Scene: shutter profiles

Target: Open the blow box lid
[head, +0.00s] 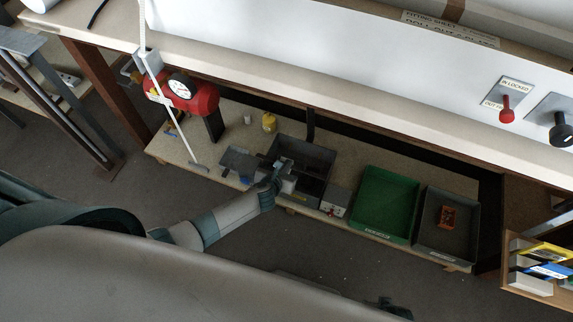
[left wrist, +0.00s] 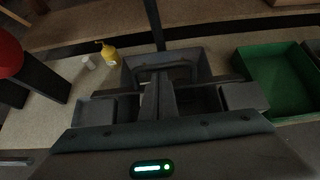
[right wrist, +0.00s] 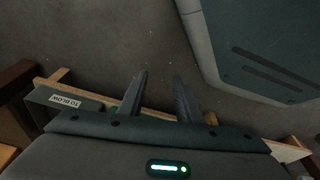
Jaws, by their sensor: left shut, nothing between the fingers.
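The blow box (head: 318,158) is a dark grey box on the low shelf under the bench, and it shows in the left wrist view (left wrist: 205,62). A dark panel stands along its back with a recess in front. I cannot tell whether this panel is the lid or how far the lid is raised. My left gripper (head: 282,168) is over the box's front left part. Its fingers (left wrist: 158,92) are together with nothing between them; contact with the box is unclear. My right gripper (right wrist: 161,80) has its fingers apart and empty, over the floor in front of the shelf.
Right of the box are a small control box with a red button (head: 334,202), a green tray (head: 388,188) and a grey tray labelled "TO BLOW" (head: 466,240) holding a small orange-red part (head: 447,216). A yellow bottle (head: 269,123) and a red machine (head: 194,96) stand to the left.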

